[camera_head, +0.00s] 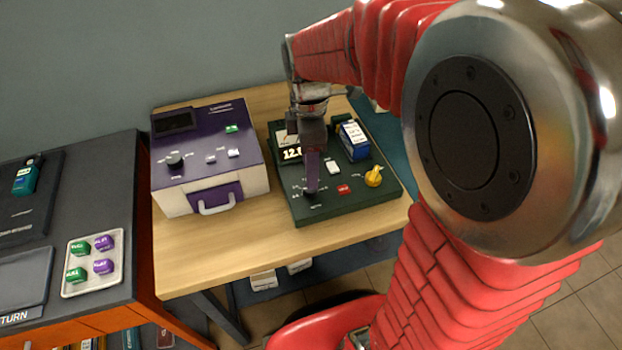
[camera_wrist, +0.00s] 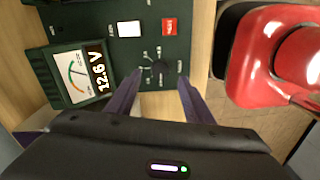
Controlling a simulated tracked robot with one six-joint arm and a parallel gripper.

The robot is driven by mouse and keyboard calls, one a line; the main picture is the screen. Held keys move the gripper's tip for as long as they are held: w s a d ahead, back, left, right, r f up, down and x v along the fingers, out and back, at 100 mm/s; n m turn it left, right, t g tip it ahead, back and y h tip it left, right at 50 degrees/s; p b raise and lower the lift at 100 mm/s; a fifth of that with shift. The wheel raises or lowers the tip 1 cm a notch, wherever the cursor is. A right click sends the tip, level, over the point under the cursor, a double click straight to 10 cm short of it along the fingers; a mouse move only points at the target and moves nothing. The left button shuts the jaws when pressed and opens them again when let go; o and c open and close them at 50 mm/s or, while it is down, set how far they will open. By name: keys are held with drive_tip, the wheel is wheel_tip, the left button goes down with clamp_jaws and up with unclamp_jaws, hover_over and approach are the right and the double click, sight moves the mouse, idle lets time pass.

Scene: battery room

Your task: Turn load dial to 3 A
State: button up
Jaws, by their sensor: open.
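The dark green load tester (camera_head: 290,205) lies on the wooden bench, and its panel also fills the upper part of the wrist view (camera_wrist: 200,48). Its round black load dial (camera_wrist: 160,68) has small white marks around it, too small to read; I cannot make out where its pointer stands. My gripper (camera_head: 311,188) points down over the dial and hides most of it in the head view. In the wrist view my gripper (camera_wrist: 161,76) is open, with one purple finger on each side of the dial. Whether the fingers touch it I cannot tell. The display (camera_wrist: 98,70) reads 12.6 V.
The tester also carries a white switch (camera_head: 333,168), a red button (camera_head: 344,189), a yellow knob (camera_head: 374,176) and a blue box (camera_head: 354,141). A purple charger (camera_head: 208,150) stands left. A tray (camera_head: 118,275) of green and purple pieces lies on the dark table.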

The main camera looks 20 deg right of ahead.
drive_tip(key=shift+s+f, duration=0.15)
drive_tip(key=shift+f, duration=2.65)
drive_tip(key=c, duration=1)
